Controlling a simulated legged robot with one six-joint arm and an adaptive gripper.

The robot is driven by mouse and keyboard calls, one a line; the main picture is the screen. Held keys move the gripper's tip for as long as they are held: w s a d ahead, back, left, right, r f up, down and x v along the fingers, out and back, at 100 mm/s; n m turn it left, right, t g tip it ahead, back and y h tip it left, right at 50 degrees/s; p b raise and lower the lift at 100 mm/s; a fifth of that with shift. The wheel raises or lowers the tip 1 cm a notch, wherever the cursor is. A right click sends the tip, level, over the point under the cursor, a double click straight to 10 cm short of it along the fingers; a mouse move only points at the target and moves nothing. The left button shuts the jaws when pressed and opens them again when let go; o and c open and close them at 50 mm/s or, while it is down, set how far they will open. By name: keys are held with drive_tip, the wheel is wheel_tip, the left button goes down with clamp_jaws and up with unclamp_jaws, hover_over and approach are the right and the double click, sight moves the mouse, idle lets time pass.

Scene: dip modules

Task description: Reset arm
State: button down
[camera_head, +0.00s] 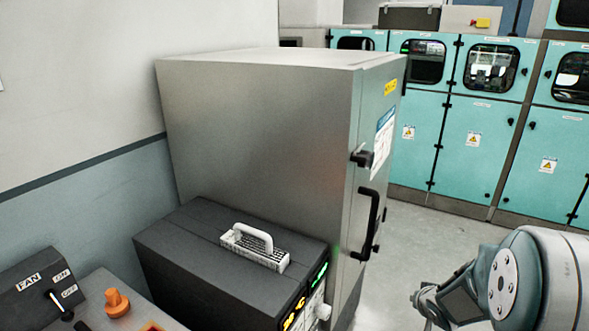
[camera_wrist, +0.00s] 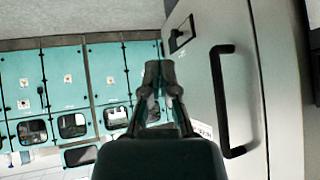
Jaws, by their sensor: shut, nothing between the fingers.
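My gripper (camera_wrist: 153,75) shows in the wrist view with its fingertips together and nothing between them. It is in front of the grey metal cabinet, apart from its black door handle (camera_wrist: 232,100). In the head view part of my arm is at the lower right, and the gripper's fingertips are not clearly seen there. The cabinet (camera_head: 260,120) stands shut in the middle, with its black handle (camera_head: 368,225) and a latch (camera_head: 361,158) on the door. A dark box (camera_head: 190,260) in front of it carries a white tray with a handle (camera_head: 254,247).
A control panel with a FAN switch (camera_head: 60,297) and an orange knob (camera_head: 117,302) is at the lower left. Teal cabinets (camera_head: 475,140) line the back. The floor (camera_head: 430,235) between them and the grey cabinet is clear. A wall (camera_head: 80,90) is at the left.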

drive_tip(key=s+a+r+g+h, duration=0.1)
drive_tip(key=s+a+r, duration=0.2)
drive_tip(key=s+r, duration=0.3)
drive_tip(key=s+a+r+h, duration=0.1)
drive_tip(key=s+a+r, duration=0.25)
drive_tip(key=r, duration=0.45)
drive_tip(key=s+a+r+n+g+y, duration=0.1)
drive_tip(key=s+a, duration=0.3)
drive_tip(key=s, duration=0.4)
drive_tip(key=s+a+r+n+g+y, duration=0.1)
drive_tip(key=s+a+r+y, duration=0.1)
drive_tip(key=s, duration=0.6)
drive_tip(key=a+r, duration=0.1)
drive_tip(key=a, duration=0.1)
drive_tip(key=shift+s+a+r+n, duration=0.2)
drive_tip(key=shift+a+r+n, duration=0.15)
drive_tip(key=shift+a+n, duration=0.05)
